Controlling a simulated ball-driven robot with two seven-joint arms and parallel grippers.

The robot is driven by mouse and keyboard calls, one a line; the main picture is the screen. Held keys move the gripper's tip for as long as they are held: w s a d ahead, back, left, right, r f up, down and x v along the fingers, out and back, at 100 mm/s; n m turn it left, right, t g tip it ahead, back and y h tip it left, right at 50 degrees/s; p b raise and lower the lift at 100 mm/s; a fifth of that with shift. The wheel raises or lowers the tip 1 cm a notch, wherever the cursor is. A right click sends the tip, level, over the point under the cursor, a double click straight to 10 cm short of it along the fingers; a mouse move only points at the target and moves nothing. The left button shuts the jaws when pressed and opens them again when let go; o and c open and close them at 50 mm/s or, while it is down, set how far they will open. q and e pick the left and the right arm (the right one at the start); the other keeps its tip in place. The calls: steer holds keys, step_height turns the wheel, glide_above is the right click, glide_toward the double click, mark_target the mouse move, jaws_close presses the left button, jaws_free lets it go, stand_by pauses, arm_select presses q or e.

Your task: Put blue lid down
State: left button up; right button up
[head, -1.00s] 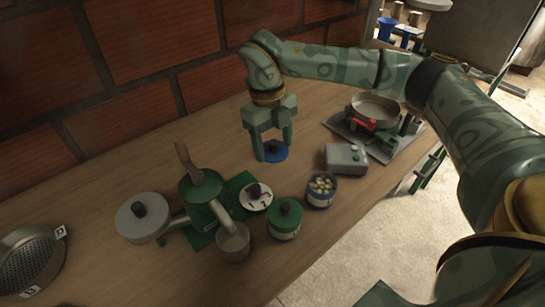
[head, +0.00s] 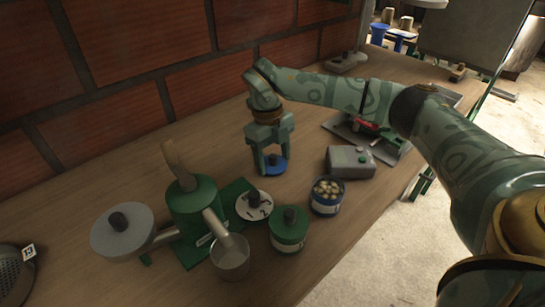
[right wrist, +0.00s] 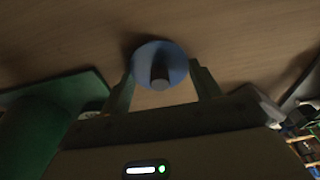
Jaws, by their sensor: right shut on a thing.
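The blue lid (head: 276,169) is a flat disc with a dark knob, at or just above the wooden table near the middle of the head view. My right gripper (head: 273,163) points down with its fingers shut on the lid's knob. In the right wrist view the blue lid (right wrist: 160,63) lies between the fingertips (right wrist: 160,80), with bare wood behind it. I cannot tell whether the lid touches the table. The open blue container (head: 326,196) with pale pieces inside stands in front and to the right of the lid. My left gripper is not in view.
A green pulper (head: 192,200) with a metal cup (head: 231,258) stands at the left. A green lidded jar (head: 288,228) and a white numbered disc (head: 254,205) are near it. A grey box (head: 350,162) is right of the lid. The table's right edge is close.

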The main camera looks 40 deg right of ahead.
mark_target(268, 160)
steer(key=o, duration=1)
steer(key=shift+f, duration=0.15)
arm_select(q)
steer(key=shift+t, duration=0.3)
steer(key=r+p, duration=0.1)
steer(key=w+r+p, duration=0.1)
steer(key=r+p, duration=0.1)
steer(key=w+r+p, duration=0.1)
steer(key=p, duration=0.1)
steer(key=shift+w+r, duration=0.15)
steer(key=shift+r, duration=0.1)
arm_select(e)
steer(key=r, duration=0.4)
steer(key=w+r, duration=0.1)
steer(key=r, duration=0.3)
steer(key=w+r, duration=0.1)
steer(key=r, duration=0.3)
steer(key=shift+r, duration=0.1)
steer(key=shift+s, duration=0.15)
